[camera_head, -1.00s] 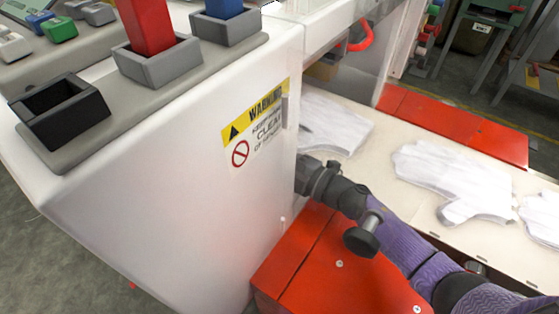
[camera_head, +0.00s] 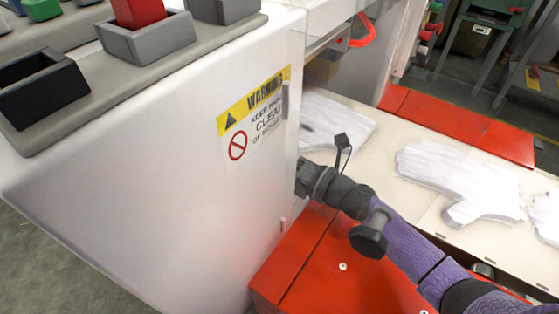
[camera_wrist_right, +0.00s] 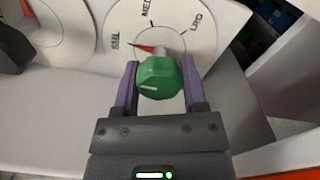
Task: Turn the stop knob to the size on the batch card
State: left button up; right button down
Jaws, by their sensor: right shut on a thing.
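A red pointer (camera_wrist_right: 143,47) behind the knob points left, toward SML. My right gripper (camera_wrist_right: 158,85) has its purple fingers on both sides of the knob and is shut on it. In the head view my right arm reaches in from the right, and its gripper is hidden behind the white machine panel. My left gripper is not in view. I see no batch card.
The white panel (camera_head: 170,160) bears a warning sign (camera_head: 253,115). White gloves (camera_head: 462,180) lie on the pale belt (camera_head: 400,205). Red covers (camera_head: 340,265) flank it. Another dial (camera_wrist_right: 45,25) is left of the knob. Grey bins (camera_head: 147,38) with coloured blocks stand at upper left.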

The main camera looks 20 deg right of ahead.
jog(key=shift+n, duration=0.3)
jog(key=shift+c, duration=0.7)
grip_release()
jog(key=p+v, duration=0.1)
jog(key=v, duration=0.8)
jog(key=shift+s+d, duration=0.25)
jog(key=shift+s, duration=0.1)
jog(key=shift+d, duration=0.1)
